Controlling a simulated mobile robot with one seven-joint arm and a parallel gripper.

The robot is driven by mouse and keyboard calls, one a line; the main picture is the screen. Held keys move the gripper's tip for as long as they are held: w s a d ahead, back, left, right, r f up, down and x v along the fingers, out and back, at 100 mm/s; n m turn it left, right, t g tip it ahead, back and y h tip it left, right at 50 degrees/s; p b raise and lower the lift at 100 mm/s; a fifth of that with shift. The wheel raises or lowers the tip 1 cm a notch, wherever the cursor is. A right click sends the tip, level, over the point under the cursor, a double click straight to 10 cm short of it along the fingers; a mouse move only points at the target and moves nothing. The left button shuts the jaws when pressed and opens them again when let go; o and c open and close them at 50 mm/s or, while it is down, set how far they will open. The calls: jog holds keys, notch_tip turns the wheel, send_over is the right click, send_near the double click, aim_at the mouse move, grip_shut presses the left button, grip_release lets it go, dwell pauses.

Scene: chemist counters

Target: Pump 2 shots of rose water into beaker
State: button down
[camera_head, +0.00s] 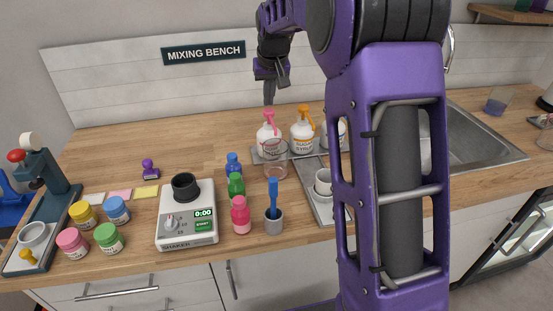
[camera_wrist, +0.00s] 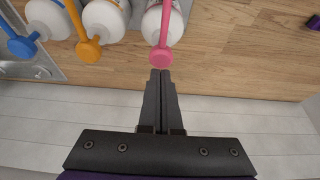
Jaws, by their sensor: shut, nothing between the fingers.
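The rose water is likely the white pump bottle with the pink pump head (camera_head: 268,136); its label is too small to read fully. In the wrist view its pink pump head (camera_wrist: 161,57) is just beyond my fingertips. My gripper (camera_head: 269,101) is shut and empty, pointing down above this bottle. In the wrist view my gripper (camera_wrist: 160,73) shows both fingers together; I cannot tell whether they touch the pump. A clear glass beaker (camera_head: 275,167) stands in front of the pink pump bottle, close under its spout.
A sugar syrup bottle with an orange pump (camera_head: 303,131) stands to the right, with a blue-pump bottle (camera_wrist: 20,46) beyond it. Small coloured bottles (camera_head: 236,184), a shaker machine (camera_head: 187,216) and a grey cup (camera_head: 273,222) stand nearer. The counter's back left is clear.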

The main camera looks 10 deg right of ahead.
jog(key=shift+f, duration=0.15)
jog(key=shift+f+b, duration=0.85)
jog(key=shift+f, duration=0.4)
jog(key=shift+r+p, duration=1.1)
jog(key=shift+r, duration=0.3)
jog(key=shift+r, duration=0.15)
notch_tip(320, 180, up, 4)
jog(key=p, duration=0.3)
jog(key=shift+r, duration=0.9)
